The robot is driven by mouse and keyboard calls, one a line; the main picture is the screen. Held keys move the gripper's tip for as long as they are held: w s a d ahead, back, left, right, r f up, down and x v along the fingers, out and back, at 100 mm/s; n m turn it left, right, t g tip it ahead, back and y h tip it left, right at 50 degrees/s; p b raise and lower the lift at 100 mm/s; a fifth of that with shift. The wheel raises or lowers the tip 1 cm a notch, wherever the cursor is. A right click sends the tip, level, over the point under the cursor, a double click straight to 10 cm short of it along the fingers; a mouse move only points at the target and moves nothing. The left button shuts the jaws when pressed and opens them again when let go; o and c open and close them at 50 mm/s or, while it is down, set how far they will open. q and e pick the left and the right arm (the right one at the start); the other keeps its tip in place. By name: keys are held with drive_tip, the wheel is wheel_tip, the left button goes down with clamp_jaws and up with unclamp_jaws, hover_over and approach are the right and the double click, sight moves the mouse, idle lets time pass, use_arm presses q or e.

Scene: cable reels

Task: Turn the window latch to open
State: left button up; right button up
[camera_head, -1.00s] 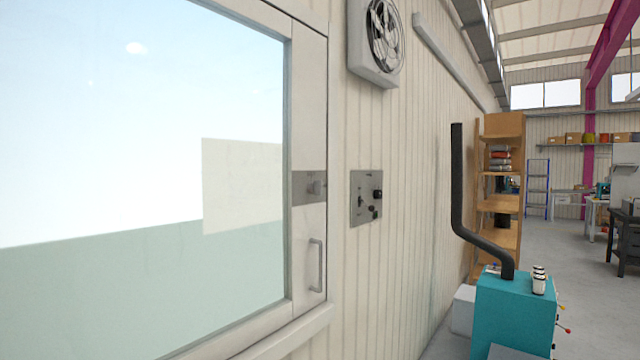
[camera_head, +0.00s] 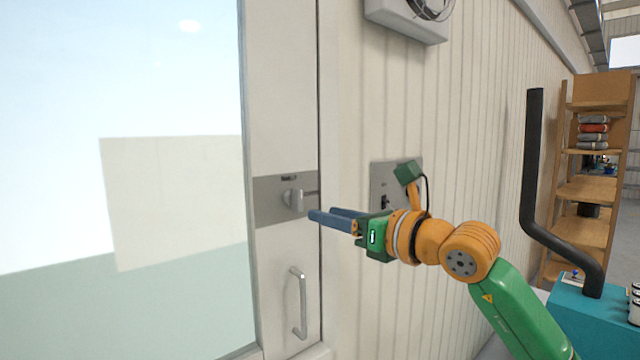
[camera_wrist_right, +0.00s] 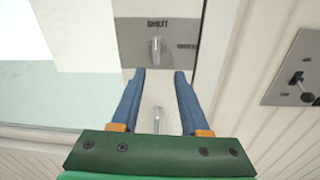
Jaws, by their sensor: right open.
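My right gripper (camera_head: 325,213) is open, with blue fingers pointing at the latch from the right and a little below. In the right wrist view the fingertips (camera_wrist_right: 160,74) are spread to either side below the latch, with nothing between them. My left gripper is not in view.
A grey pull handle (camera_head: 299,302) is on the frame below the latch. A switch panel (camera_head: 383,172) is on the wall behind my right wrist. A fan box (camera_head: 410,20) hangs above. A teal machine with a black pipe (camera_head: 534,160) and wooden shelves (camera_head: 585,190) stand at right.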

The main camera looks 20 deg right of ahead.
sight(301, 195)
drive_tip(key=shift+t+h, duration=0.3)
drive_tip(key=shift+h, duration=0.1)
drive_tip(key=w+a+r+p, duration=0.2)
drive_tip(key=w+p, duration=0.1)
drive_tip(key=w+a+p, duration=0.1)
drive_tip(key=w+p, duration=0.1)
drive_tip(key=shift+w+a+r, duration=0.15)
drive_tip(key=shift+a+r, duration=0.1)
drive_tip(key=shift+r, duration=0.15)
drive_tip(key=shift+w+d+f, duration=0.1)
drive_tip(key=shift+d+f, duration=0.15)
drive_tip(key=shift+d, duration=0.1)
drive_tip(key=shift+a, duration=0.15)
clamp_jaws()
